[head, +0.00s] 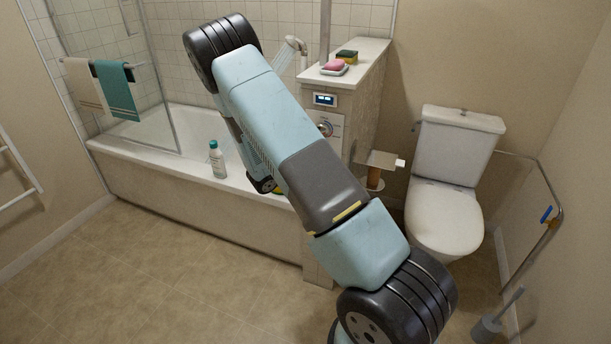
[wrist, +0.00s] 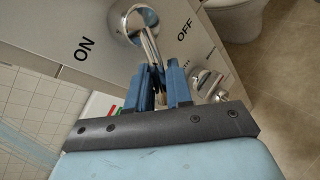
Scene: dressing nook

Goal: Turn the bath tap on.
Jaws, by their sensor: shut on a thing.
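The bath tap is a chrome lever on a round chrome base (wrist: 137,22), set on a pale panel marked ON on the left and OFF on the right in the wrist view. The lever points down the picture between the two words. My gripper (wrist: 156,74) has blue fingers shut on the lever's end. In the head view the panel (head: 335,119) with part of the round tap shows on the end of the partition beside the bath (head: 180,195). My arm hides the gripper and lever there.
A second chrome fitting (wrist: 209,86) sits close right of my fingers. A bottle (head: 217,160) stands on the bath rim. Pink soap (head: 334,65) and a sponge (head: 347,56) lie on the ledge. The toilet (head: 444,215) stands right; floor at front left is clear.

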